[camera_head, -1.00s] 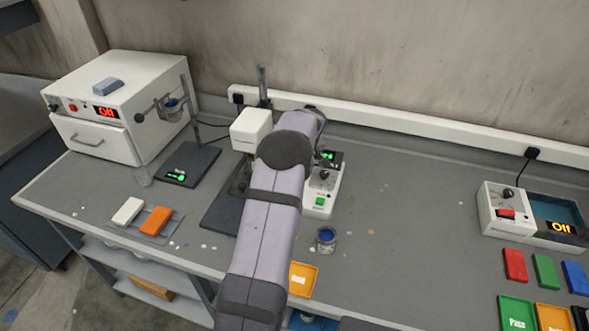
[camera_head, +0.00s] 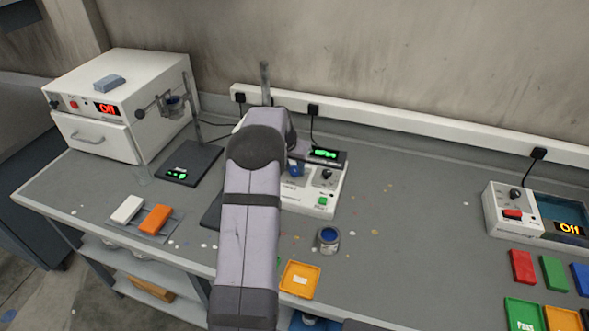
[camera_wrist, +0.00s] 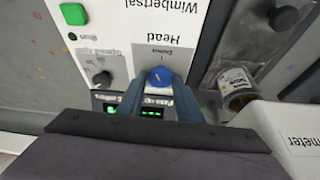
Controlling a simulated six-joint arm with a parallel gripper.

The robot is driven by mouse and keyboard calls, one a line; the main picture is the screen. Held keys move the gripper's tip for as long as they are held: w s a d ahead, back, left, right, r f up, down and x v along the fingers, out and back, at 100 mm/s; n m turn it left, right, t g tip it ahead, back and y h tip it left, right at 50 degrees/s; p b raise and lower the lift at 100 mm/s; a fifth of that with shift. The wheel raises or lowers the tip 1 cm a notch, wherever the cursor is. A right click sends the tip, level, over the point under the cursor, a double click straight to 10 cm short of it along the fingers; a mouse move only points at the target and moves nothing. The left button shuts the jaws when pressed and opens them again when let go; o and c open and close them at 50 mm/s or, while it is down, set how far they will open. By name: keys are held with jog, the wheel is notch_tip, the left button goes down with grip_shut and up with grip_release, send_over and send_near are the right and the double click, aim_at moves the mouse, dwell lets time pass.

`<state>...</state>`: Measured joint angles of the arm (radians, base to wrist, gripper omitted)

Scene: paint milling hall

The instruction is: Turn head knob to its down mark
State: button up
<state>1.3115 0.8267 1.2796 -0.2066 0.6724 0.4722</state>
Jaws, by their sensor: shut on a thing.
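The head knob (camera_wrist: 159,77) is round and blue, on the white control panel (camera_wrist: 115,45) beside the word "Head" and a smaller printed label. In the wrist view, my gripper (camera_wrist: 158,88) has one finger on each side of the knob and is shut on it. A pale pointer line shows on the knob, but I cannot tell exactly which mark it meets. In the head view, the blue knob (camera_head: 296,170) shows small on the white machine (camera_head: 312,198), beside my arm, which hides part of the machine.
A black knob (camera_wrist: 102,79) and a green button (camera_wrist: 73,14) share the panel, with a green-lit display (camera_wrist: 152,112) close by. A paint-stained can (camera_wrist: 236,85) stands beside the panel. An open pot of blue paint (camera_head: 328,240) stands in front of the machine.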

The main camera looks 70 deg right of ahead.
jog(key=shift+w+m+g+b, duration=0.1)
jog(key=shift+m+g+b, duration=0.4)
jog(key=shift+m, duration=0.5)
jog(key=o, duration=1)
jog(key=shift+o, duration=0.2)
jog(key=shift+r, duration=0.1)
jog(key=s+b+v, duration=0.1)
jog(key=b+v, duration=0.1)
jog(key=v, duration=0.5)
jog(key=shift+w+r, duration=0.15)
jog(key=shift+w, duration=0.35)
